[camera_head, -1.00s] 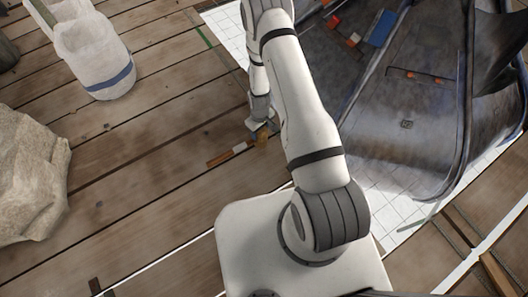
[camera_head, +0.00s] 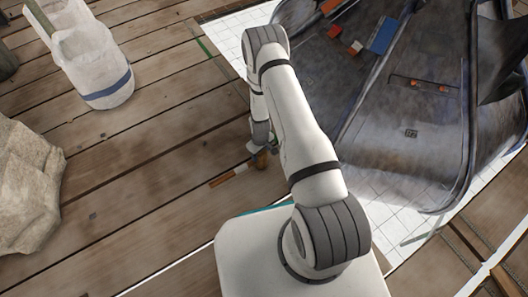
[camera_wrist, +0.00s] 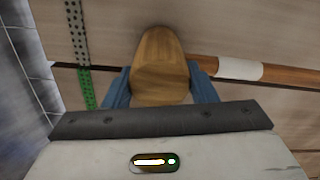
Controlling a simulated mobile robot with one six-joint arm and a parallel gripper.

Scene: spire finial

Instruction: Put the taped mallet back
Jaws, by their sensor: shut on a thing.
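The taped mallet has a light wooden head and a brown handle with a white tape band. In the wrist view its head (camera_wrist: 160,62) sits between the two blue fingers of my gripper (camera_wrist: 160,88), which is shut on it. The handle (camera_wrist: 290,76) runs out to the right past the tape. In the head view the handle (camera_head: 222,181) points left over the planks, and the head is partly hidden by my gripper (camera_head: 262,150). I cannot tell how high the mallet is above the boards.
A white bag with a blue band (camera_head: 108,88) stands upper left, and a pale rock (camera_head: 25,185) lies at the left edge. A dark curved metal structure (camera_head: 400,110) fills the right on white gridded sheet (camera_head: 228,32). A green strip (camera_wrist: 86,88) lies near the gripper. Planks between are mostly clear.

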